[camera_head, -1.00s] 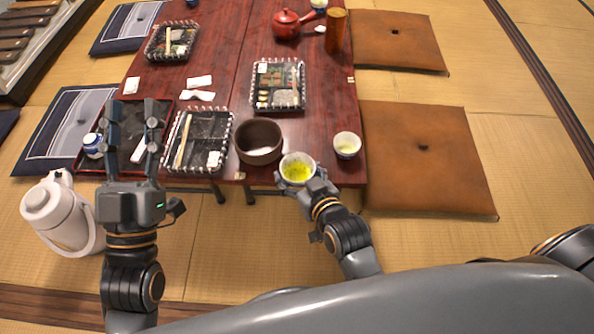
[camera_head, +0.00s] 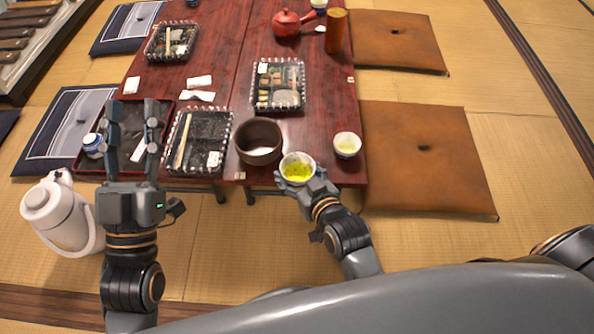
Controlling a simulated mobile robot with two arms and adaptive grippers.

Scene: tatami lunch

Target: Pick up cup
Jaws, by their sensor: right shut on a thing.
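A white cup (camera_head: 297,160) with yellow-green tea in it is at the front edge of the red-brown table. My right gripper (camera_head: 297,180) is shut on this cup from the near side; the cup hides part of the fingers. I cannot tell whether the cup touches the table. A second pale cup (camera_head: 347,145) stands on the table to the right, apart from the gripper. My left gripper (camera_head: 132,135) is open and empty, with its fingers pointing up in the picture, in front of the dark tray at the left.
A dark brown bowl (camera_head: 259,141) stands just left of the held cup. Lunch trays (camera_head: 228,128) and (camera_head: 303,95) lie on the table (camera_head: 225,70). A red teapot (camera_head: 287,23) stands far back. A white jug (camera_head: 62,225) is on the tatami at left. Brown cushions (camera_head: 455,190) lie at right.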

